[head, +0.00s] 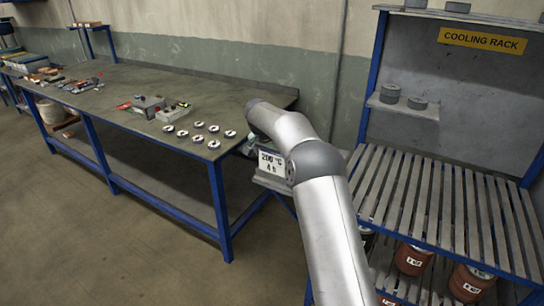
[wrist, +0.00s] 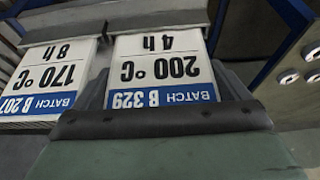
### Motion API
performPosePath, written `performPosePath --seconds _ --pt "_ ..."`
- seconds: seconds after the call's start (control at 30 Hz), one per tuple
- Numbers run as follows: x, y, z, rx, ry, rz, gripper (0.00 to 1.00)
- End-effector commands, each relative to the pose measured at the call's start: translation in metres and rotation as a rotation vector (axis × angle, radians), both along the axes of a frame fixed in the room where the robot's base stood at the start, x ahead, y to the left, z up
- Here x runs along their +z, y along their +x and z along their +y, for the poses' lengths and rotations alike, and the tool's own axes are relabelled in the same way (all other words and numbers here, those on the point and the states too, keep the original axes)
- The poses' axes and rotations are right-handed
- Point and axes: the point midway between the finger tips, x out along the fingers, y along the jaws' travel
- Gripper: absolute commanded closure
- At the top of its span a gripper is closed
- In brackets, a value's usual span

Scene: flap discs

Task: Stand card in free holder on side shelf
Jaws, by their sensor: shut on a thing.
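The card reading 200 °C, 4 h (head: 270,162) is upright at the side shelf (head: 276,184) by the bench's right end. In the wrist view the same card (wrist: 160,68) appears upside down, with BATCH B 329 on a blue band. My gripper (wrist: 160,118) is shut on its blue-band end. The card's other end is at a grey holder (wrist: 155,12); I cannot tell whether it is seated in the slot. A second card, 170 °C, 8 h, BATCH B 207 (wrist: 48,78), stands in the neighbouring holder (wrist: 60,20) to the left. My arm hides most of the gripper in the head view.
The workbench (head: 150,85) has several flap discs (head: 199,125) near its right end and a grey box (head: 148,106) behind them. The slatted cooling rack (head: 440,205) stands at right, with grey discs on a small shelf (head: 405,108). Open floor lies in front.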

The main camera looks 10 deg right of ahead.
Motion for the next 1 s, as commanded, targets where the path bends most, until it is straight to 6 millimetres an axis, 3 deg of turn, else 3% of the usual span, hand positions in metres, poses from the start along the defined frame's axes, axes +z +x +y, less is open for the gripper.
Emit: performPosePath --seconds 0.03,0.07,0.43,0.8,1.0 --pt "-0.003 0.0 0.0 0.0 0.0 0.0 0.31" --pt "-0.002 0.0 0.0 0.0 0.0 0.0 0.0" --pt "0.008 -0.001 0.002 0.001 0.0 -0.003 0.0" --pt "0.078 -0.024 0.021 0.001 0.0 -0.004 0.0" --pt "0.104 -0.032 0.028 0.001 0.0 0.0 0.0"
